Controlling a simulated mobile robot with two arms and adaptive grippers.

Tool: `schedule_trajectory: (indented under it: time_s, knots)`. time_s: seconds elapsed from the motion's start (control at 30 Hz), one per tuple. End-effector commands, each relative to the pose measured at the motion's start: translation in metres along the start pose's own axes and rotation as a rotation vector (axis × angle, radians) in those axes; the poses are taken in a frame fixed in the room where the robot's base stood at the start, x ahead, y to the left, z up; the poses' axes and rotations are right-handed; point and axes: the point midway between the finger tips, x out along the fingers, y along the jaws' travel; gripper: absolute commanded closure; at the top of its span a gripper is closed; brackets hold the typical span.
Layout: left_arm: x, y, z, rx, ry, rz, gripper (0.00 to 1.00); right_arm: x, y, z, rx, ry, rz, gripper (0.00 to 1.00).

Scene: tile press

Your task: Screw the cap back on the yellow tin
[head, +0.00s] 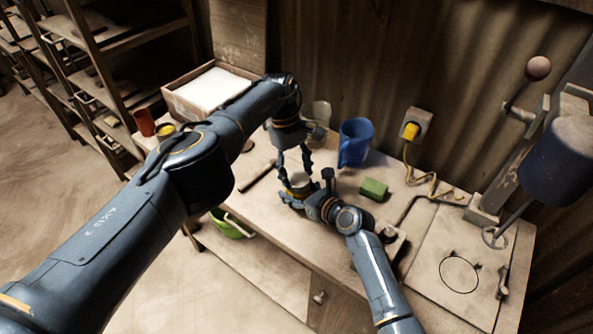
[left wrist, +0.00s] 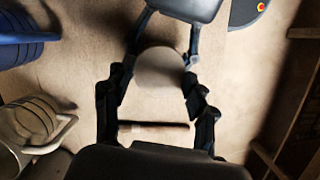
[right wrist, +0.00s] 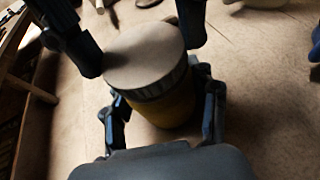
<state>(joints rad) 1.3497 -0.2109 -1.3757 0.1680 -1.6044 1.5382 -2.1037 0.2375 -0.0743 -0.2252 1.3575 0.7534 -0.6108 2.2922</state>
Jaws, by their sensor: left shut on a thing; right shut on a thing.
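The yellow tin (right wrist: 168,108) stands upright on the bench in the right wrist view. A round beige cap (right wrist: 143,55) with a dark ribbed rim sits on top of it; I cannot tell how tightly. In the left wrist view the cap (left wrist: 160,68) shows from above. My left gripper (head: 294,168) comes down from above, shut on the cap, with one finger on each side. My right gripper (head: 300,193) comes in low from the side, shut around the tin's body. In the head view the fingers hide much of the tin (head: 299,181).
A blue mug (head: 355,142) and a pale jar (head: 318,113) stand behind the grippers. A green block (head: 374,189) lies to the right and a dark rod (head: 258,176) to the left. A press (head: 560,160) stands far right; a box (head: 212,90) is at the back left.

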Motion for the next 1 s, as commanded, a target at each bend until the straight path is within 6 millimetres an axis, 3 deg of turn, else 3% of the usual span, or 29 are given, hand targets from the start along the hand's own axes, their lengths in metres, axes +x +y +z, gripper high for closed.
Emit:
schedule_trajectory:
  time_s: [0.03,0.1,0.17,0.5,0.83,1.0]
  knots:
    - [-0.001,0.000,0.000,0.000,0.000,0.001,0.53,0.000,0.000,-0.001,0.002,0.001,0.001,1.00]
    - [-0.001,0.000,0.000,0.000,0.000,0.001,0.33,0.000,0.000,-0.001,0.002,0.001,0.001,1.00]
    - [-0.001,0.000,0.000,-0.001,0.000,0.001,0.21,0.000,0.000,-0.001,0.002,0.001,0.000,1.00]
    - [-0.002,0.000,0.000,-0.001,0.000,0.001,0.21,0.000,0.000,-0.001,0.001,0.002,0.000,1.00]
    - [-0.037,0.000,0.010,0.000,0.000,0.002,0.21,0.000,-0.001,-0.001,0.001,0.002,-0.001,1.00]
    - [-0.044,0.000,0.013,-0.001,-0.001,0.000,0.21,0.000,-0.001,-0.001,0.001,0.002,-0.001,1.00]
